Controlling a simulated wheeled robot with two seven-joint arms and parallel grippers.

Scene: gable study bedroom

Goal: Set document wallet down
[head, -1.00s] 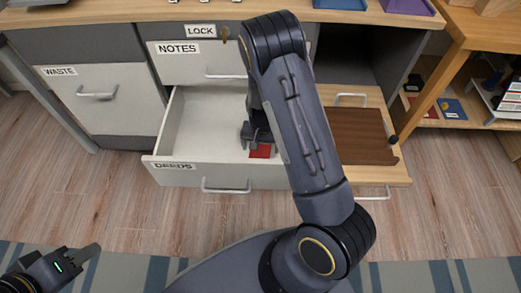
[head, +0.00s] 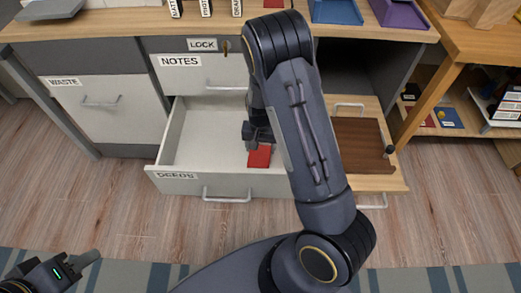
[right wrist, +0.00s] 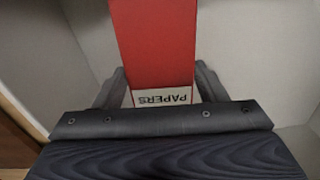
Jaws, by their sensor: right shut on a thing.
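The document wallet is the red object labelled PAPERS (right wrist: 155,50), seen large in the right wrist view between my right gripper's fingers (right wrist: 160,92). In the head view a small part of the wallet (head: 260,157) shows below my right gripper (head: 256,140), inside the open DEEDS drawer (head: 205,183). My right gripper is shut on the wallet. Whether the wallet touches the drawer floor is unclear. My left gripper (head: 82,264) is at the lower left, away from the drawers; its jaw opening cannot be made out.
The NOTES drawer (head: 205,77) above and the WASTE front (head: 95,105) are shut. A key sits by the LOCK label (head: 202,45). A wooden pull-out with a brown panel (head: 358,145) is at the right. The drawer's left part is empty.

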